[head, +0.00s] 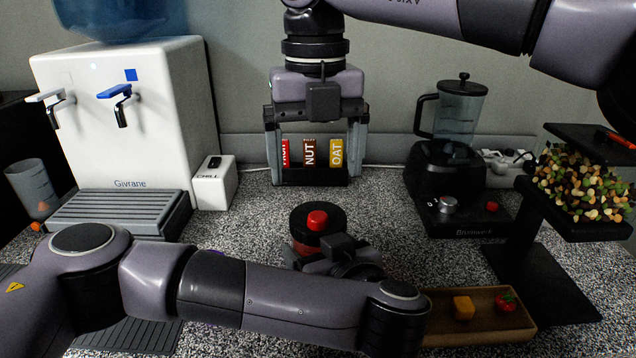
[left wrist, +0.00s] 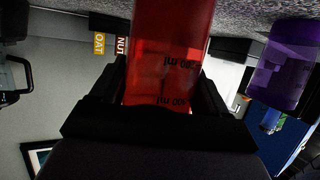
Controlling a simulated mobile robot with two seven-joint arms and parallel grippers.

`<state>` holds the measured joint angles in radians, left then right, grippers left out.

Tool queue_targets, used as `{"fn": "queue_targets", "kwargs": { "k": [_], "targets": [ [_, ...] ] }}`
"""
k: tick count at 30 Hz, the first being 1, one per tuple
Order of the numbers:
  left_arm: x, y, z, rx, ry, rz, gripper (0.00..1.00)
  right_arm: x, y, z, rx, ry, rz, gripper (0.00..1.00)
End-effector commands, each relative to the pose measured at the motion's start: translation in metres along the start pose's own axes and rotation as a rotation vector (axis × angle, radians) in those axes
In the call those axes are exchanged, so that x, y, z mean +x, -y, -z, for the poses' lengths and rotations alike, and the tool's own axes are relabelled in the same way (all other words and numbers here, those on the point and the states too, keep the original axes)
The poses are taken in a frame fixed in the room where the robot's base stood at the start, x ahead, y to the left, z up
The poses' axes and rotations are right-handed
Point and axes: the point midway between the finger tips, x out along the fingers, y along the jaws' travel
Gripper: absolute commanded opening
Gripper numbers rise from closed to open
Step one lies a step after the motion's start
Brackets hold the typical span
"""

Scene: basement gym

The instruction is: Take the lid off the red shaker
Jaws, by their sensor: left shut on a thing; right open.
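The red shaker (head: 303,247) stands upright at mid-counter in the head view, with its black lid (head: 300,217) and red cap (head: 317,220) on top. My left gripper (head: 335,262) is shut around its body from the near side and hides most of it. The left wrist view shows the translucent red body (left wrist: 165,55) with ml markings between the fingers (left wrist: 163,95); the lid is not visible there. My right gripper (head: 315,150) points down, open and empty, above and beyond the lid, apart from it.
Fruit, nut and oat packs (head: 309,153) stand behind the right gripper. A water dispenser (head: 130,130) is left, a blender (head: 455,170) right, beside a black stand with mixed nuts (head: 585,190). A tray (head: 480,333) lies front right. A purple container (left wrist: 285,65) shows in the wrist view.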

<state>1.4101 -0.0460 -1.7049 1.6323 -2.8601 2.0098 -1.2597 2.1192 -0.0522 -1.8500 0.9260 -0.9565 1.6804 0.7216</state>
Motion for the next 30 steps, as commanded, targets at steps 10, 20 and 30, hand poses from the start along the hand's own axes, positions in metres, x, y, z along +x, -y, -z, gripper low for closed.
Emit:
{"fn": "queue_targets", "kwargs": {
  "k": [10,20,30],
  "targets": [
    [0.0,0.0,0.0,0.0,0.0,0.0,0.0,-0.001,0.001,0.0,0.437,-0.002,-0.003,0.92],
    [0.0,0.0,0.0,0.0,0.0,0.0,0.0,0.003,0.003,-0.001,0.604,0.002,-0.004,0.92],
    [0.0,0.0,0.0,-0.001,0.0,0.0,0.0,0.052,0.003,-0.001,0.604,0.001,-0.004,0.92]
  ]
}}
